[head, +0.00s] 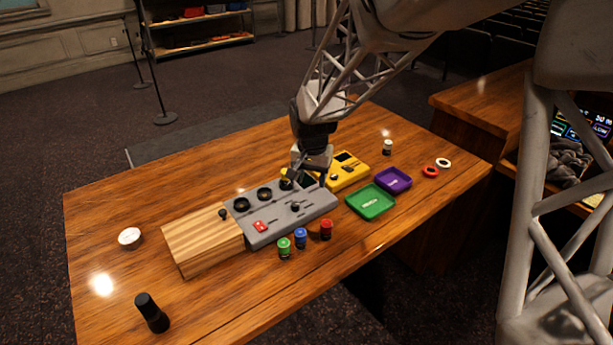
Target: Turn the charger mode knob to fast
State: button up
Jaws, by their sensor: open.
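A yellow box (351,176) with dark parts on its top stands behind the right end of a grey control panel; it may be the charger. Its mode knob is too small to tell apart, and my arm covers the box's left part. The grey panel (262,234) carries several dark round knobs, a small lever knob and a red switch. My gripper (305,180) is open and points down over the panel's right end, close to the yellow box. I cannot tell whether its fingers touch anything.
A wooden block (203,243) adjoins the panel's left end. Green (284,247), blue (300,238) and red (326,230) cylinders stand in front. A green tray (370,213) and a purple tray (407,180) lie to the right.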

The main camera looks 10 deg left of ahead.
send_over(295, 204)
notch_tip(295, 204, down, 4)
jog(key=shift+f, duration=0.1)
jog(key=shift+f, duration=0.1)
jog(key=shift+f, duration=3.75)
jog(key=c, duration=0.9)
jog(key=shift+c, duration=0.2)
